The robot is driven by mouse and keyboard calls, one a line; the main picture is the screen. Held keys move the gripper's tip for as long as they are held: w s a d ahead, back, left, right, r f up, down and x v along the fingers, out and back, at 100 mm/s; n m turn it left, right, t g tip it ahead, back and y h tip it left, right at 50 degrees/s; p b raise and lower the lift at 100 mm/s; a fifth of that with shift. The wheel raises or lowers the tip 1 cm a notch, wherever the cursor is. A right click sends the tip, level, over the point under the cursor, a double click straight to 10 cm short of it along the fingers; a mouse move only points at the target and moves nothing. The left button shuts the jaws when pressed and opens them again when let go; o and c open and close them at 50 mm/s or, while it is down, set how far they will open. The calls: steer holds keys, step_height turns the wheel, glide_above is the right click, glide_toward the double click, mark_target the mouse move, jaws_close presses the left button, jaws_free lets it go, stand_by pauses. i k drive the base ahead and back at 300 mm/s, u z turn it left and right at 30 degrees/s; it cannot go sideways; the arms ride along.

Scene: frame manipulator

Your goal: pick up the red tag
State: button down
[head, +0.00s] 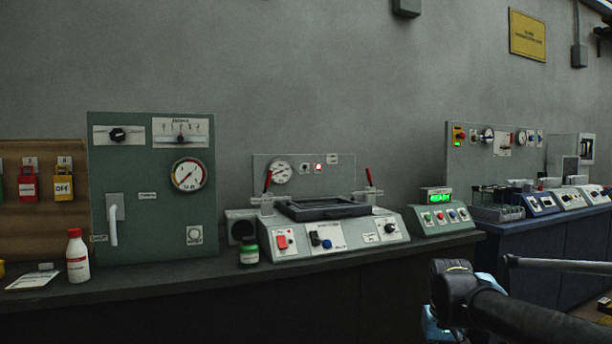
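A red tag (28,186), shaped like a padlock with a white label, hangs on the brown wooden board (40,228) at the far left of the head view. A yellow tag (64,187) marked "OFF" hangs just to its right. A green one is cut off by the left picture edge. My arm shows at the bottom right, far from the red tag. My gripper is not in view, so whether it is open or shut is hidden.
A green-grey panel (150,225) with a gauge and lever stands right of the board. A white bottle with a red cap (77,258) and a paper card (32,280) are on the dark counter (190,275) below. Consoles line the counter rightward.

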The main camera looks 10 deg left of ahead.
mark_target(28, 186)
steer(key=u, duration=2.2)
steer(key=i, duration=1)
steer(key=u, duration=0.65)
steer(key=i, duration=0.6)
steer(key=u, duration=0.45)
